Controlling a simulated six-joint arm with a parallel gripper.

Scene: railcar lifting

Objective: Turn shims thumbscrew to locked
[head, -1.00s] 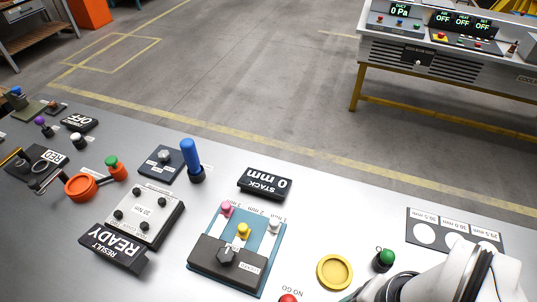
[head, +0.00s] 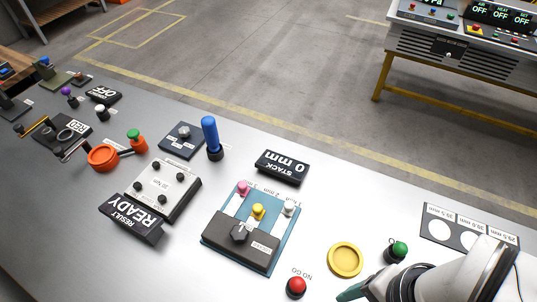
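The shims unit is a blue plate (head: 292,240) with a dark block (head: 218,235) on its near part. A black thumbscrew knob (head: 239,233) sits on the dark block, beside a small white label (head: 262,249) too small to read surely. Pink (head: 243,188), yellow (head: 258,211) and white (head: 289,208) knobs stand on the plate behind the block. My gripper (head: 352,291) shows only in part at the bottom edge, right of the shims unit and apart from it. Its fingertips are mostly out of frame, so its opening is unclear.
A red NO GO button (head: 296,286) stands between the shims unit and my gripper. A yellow dish (head: 345,259) and a green knob (head: 398,250) are close to my arm. A STACK display (head: 282,167) reading 0 mm stands behind the plate. A blue-handled tool (head: 211,136) stands upright.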

